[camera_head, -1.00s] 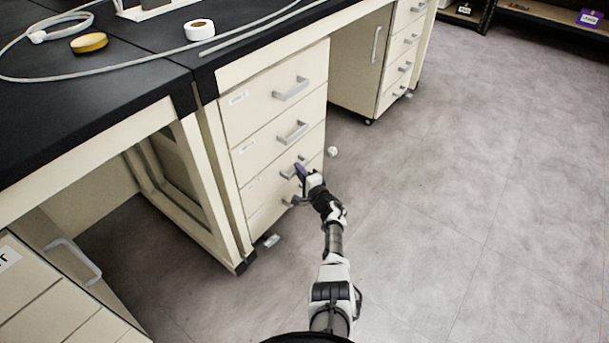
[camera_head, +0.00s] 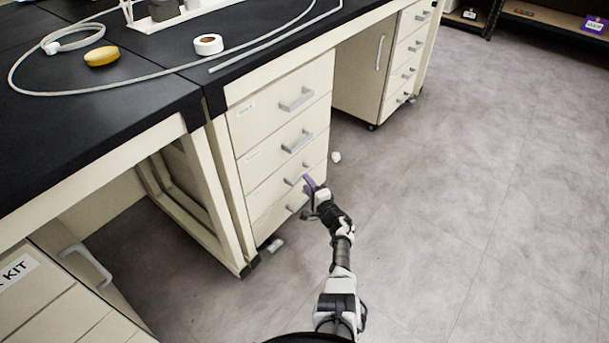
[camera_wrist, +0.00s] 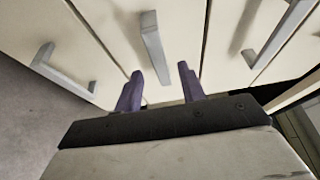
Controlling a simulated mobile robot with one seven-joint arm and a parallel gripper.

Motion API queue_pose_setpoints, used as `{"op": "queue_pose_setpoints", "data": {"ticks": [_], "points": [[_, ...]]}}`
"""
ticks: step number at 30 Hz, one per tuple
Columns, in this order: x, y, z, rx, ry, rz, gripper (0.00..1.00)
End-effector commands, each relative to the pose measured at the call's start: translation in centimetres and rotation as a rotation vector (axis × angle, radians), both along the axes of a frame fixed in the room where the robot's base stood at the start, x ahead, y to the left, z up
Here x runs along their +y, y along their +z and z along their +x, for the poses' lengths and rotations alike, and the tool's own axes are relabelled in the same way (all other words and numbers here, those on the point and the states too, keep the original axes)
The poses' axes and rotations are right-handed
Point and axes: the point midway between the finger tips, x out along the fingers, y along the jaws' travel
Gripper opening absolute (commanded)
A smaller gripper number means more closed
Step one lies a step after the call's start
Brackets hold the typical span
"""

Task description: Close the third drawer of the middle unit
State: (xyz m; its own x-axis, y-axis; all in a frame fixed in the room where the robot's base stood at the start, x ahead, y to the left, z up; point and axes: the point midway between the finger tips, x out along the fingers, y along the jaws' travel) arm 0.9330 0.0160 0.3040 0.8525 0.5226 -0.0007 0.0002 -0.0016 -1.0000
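The middle unit (camera_head: 262,92) is a cream cabinet with several stacked drawers and grey bar handles. Its third drawer (camera_head: 268,193) looks about flush with the drawers above in the head view; a small gap cannot be ruled out. Its handle (camera_head: 293,181) is just left of my gripper (camera_head: 312,186). In the wrist view my gripper (camera_wrist: 160,90) has its two purple fingers apart, with nothing held between them. A grey handle (camera_wrist: 152,48) stands beyond the fingertips. The lowest drawer's handle is partly hidden by my gripper.
The black bench top (camera_head: 90,110) above holds a white tape roll (camera_head: 208,44), a yellow roll (camera_head: 101,56) and a hose. A small white object (camera_head: 336,157) lies on the floor by the unit. The floor (camera_head: 480,200) to the right is clear.

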Motion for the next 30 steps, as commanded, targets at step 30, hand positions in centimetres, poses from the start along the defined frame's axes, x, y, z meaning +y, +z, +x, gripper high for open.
{"op": "queue_pose_setpoints", "data": {"ticks": [30], "points": [[-5.2,0.0,-8.5,-0.001,0.000,0.001,0.40]]}}
